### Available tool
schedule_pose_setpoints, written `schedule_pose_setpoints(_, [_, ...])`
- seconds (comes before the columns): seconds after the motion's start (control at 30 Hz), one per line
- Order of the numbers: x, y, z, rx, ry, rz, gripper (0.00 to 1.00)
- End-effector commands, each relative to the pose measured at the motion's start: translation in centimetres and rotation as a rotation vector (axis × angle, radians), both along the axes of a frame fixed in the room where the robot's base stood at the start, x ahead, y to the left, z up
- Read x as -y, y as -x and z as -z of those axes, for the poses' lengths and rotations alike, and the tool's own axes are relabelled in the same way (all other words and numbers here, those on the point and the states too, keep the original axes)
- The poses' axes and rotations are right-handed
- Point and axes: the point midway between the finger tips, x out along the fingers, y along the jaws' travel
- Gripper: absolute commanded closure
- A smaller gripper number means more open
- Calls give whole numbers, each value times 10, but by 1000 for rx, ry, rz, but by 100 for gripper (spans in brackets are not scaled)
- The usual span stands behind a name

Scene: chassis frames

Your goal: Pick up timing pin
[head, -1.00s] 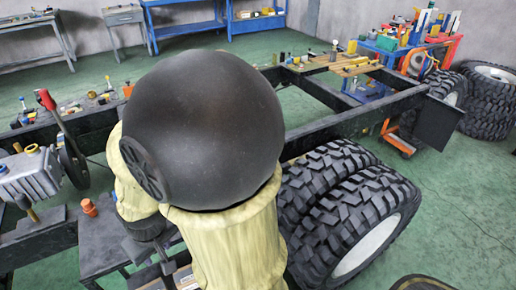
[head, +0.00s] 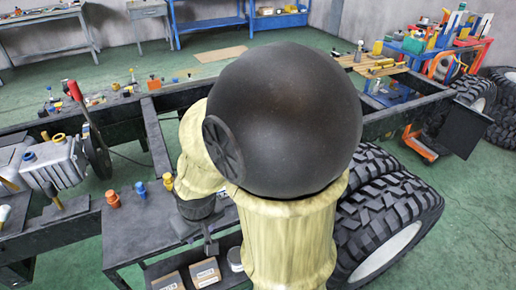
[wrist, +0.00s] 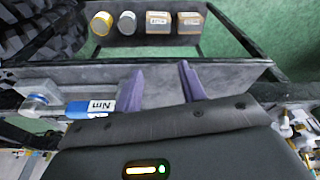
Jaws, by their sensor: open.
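I cannot surely identify the timing pin in either view. Small upright pieces stand on the dark cart top in the head view: an orange one (head: 113,199), a blue one (head: 140,190) and a yellow one (head: 168,181). Any of them may or may not be the pin. My gripper (wrist: 160,76) is open, its two purple fingers apart with nothing between them, over the dark cart top edge. A blue tool marked "Nm" (wrist: 88,108) lies left of the fingers in the wrist view. In the head view my arm hides part of the cart.
Two cardboard boxes (wrist: 158,22) (head: 205,272), a grey can (wrist: 127,22) and a yellow can (wrist: 101,23) sit on the lower shelf. A grey metal housing (head: 50,165) stands at the left. Large tyres (head: 385,215) stand to the right, beside the chassis rail (head: 405,112).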

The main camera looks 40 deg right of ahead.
Motion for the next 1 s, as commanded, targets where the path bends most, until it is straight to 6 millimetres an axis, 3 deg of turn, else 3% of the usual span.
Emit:
schedule_pose_setpoints(0.27, [10,-21,-16,-45,62,-164,59])
schedule_pose_setpoints(0.47, [33,-35,-19,-92,187,-356,59])
schedule_pose_setpoints(1.0, [139,-55,-2,-349,769,-1013,59])
